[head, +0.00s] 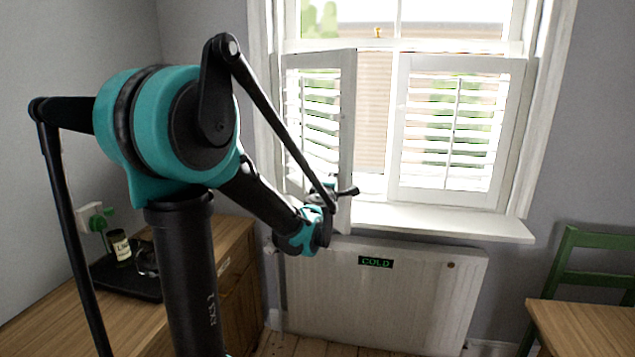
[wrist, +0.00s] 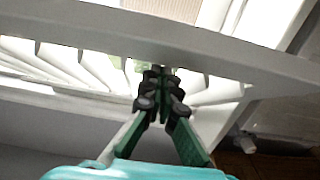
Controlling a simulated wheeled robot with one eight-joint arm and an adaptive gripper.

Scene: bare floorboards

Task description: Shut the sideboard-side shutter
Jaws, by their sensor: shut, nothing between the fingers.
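The sideboard-side shutter (head: 347,110) is the white louvred panel at the left of the window. It stands ajar, its free edge swung into the room, with a gap between it and the other shutter (head: 403,130). My gripper (head: 350,191) is by the lower part of the sideboard-side shutter, near its free edge. In the wrist view my gripper (wrist: 160,72) is shut and empty, its fingertips at a white frame bar of the shutter (wrist: 225,58), with slats behind. I cannot tell whether they touch it.
The wooden sideboard (head: 236,240) stands at the left, with a dark tray (head: 125,279) and a jar (head: 120,250) on it. A white radiator (head: 400,300) marked COLD is below the windowsill (head: 440,222). A green chair (head: 570,270) and wooden table (head: 585,325) are at the right.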

